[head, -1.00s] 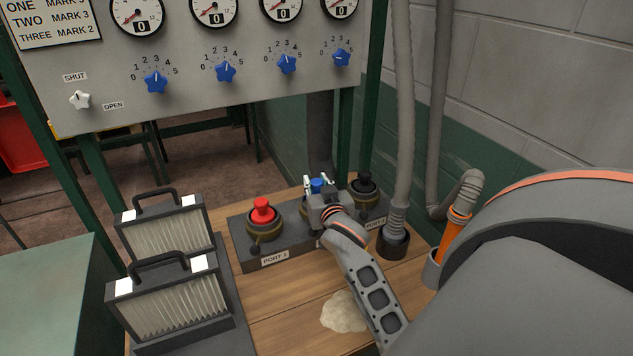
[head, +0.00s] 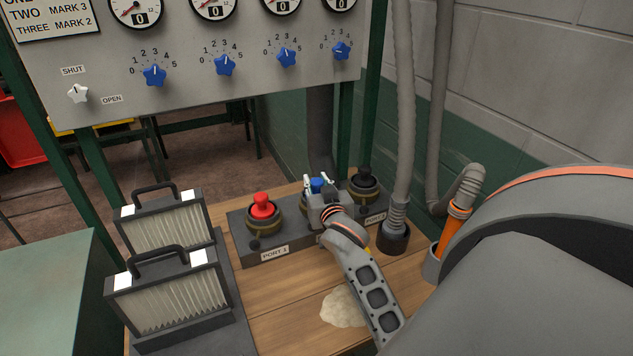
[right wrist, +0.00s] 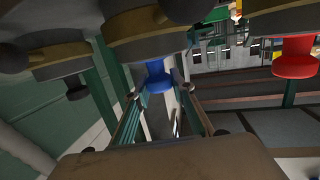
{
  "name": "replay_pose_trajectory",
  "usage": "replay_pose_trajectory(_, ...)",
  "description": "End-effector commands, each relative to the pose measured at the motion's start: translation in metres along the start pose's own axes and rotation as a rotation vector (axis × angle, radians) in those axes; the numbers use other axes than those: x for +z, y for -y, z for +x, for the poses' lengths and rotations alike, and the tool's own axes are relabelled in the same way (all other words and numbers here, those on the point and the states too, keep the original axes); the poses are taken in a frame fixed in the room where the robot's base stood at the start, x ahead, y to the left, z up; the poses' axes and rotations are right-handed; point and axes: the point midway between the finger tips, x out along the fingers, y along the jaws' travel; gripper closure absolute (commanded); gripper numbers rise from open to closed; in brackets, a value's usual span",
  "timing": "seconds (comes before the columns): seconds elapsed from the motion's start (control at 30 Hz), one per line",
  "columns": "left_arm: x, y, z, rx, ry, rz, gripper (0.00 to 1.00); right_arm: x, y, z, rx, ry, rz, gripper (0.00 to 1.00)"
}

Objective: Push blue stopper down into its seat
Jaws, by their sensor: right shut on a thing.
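The blue stopper (head: 317,185) is at the middle port of the dark port block (head: 284,242), mostly hidden behind my right gripper (head: 318,183). My right gripper is shut on it, with one finger on each side. In the right wrist view, which is upside down, the stopper (right wrist: 158,80) shows between the fingertips, close against the dark port collar (right wrist: 150,42). I cannot tell how deep it sits. My left gripper is not in view.
A red stopper (head: 262,203) stands in the left port and a black one (head: 364,178) in the right port. Two filters (head: 165,300) stand at left. A hose (head: 403,130) comes down right of the block. A pale lump (head: 343,308) lies on the wooden table (head: 285,323).

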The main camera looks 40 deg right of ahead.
Motion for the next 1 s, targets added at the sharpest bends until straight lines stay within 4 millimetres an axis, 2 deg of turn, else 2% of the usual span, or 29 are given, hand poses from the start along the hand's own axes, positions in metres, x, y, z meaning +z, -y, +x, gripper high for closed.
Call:
replay_pose_trajectory(0.03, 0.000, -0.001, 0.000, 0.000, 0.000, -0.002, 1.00, 0.002, 0.000, 0.000, 0.000, 0.003, 0.000, 0.74)
replay_pose_trajectory(0.1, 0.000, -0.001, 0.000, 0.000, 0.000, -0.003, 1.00, 0.002, 0.000, 0.000, 0.000, 0.003, 0.000, 0.57)
replay_pose_trajectory(0.4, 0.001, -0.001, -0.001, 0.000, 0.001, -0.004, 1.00, 0.002, 0.000, 0.000, 0.000, 0.004, -0.001, 0.57)
replay_pose_trajectory(0.53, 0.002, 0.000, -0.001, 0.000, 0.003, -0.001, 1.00, -0.004, 0.000, -0.001, 0.001, 0.002, -0.001, 0.57)
replay_pose_trajectory(1.0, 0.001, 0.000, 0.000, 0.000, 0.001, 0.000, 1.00, -0.082, 0.000, -0.012, 0.000, 0.000, 0.002, 0.57)
